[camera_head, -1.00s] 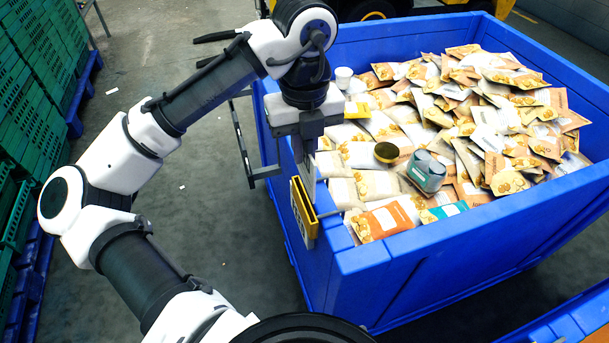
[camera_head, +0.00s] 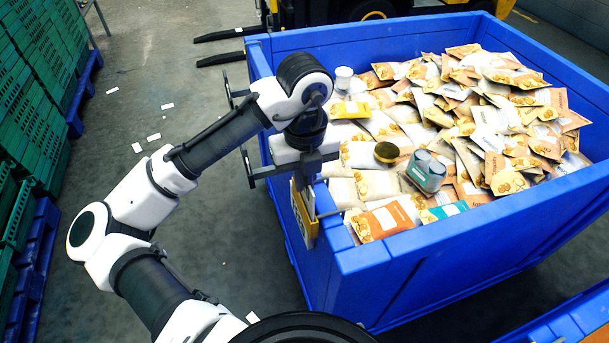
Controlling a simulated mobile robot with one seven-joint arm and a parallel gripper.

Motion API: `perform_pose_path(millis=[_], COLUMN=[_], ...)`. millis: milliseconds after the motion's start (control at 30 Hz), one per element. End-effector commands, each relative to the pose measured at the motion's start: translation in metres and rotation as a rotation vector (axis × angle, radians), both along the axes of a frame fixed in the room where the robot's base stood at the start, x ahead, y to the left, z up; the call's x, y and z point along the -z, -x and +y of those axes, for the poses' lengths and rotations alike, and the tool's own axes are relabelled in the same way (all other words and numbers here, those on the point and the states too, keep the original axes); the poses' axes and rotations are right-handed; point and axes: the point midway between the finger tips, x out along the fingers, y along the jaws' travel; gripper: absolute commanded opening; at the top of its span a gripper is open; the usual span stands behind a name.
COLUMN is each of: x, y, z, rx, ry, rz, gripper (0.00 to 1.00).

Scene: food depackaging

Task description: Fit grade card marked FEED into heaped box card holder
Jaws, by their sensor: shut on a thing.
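The heaped box (camera_head: 349,262) is a large blue bin full of food packets. A yellow card holder (camera_head: 312,231) hangs on its near left corner. My gripper (camera_head: 304,178) is shut on a pale card (camera_head: 309,197) directly above the holder. The card is upright, seen nearly edge-on, and its lower part overlaps the holder. I cannot tell how deep it sits in the holder. The marking on the card cannot be read from here. My fingertips are partly hidden by the gripper body.
Packets, a white tub (camera_head: 343,73), a dark round tin (camera_head: 386,152) and a grey-green multipack (camera_head: 426,172) lie in the box. Green crates (camera_head: 30,90) stand at the left. Forklift forks (camera_head: 222,58) are behind. Grey floor left of the box is mostly clear, with white scraps.

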Motion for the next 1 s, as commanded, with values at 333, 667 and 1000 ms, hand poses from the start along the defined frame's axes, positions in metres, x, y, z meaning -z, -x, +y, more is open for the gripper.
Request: perform_pose_path(millis=[333,667,1000], x=[0.009,0.008,-0.010], y=[0.000,0.000,0.000], z=[0.000,0.000,0.000], rx=[0.001,0.001,-0.001], ry=[0.000,0.000,-0.003], rz=[0.000,0.000,-0.002], gripper=[0.00,0.32,0.32])
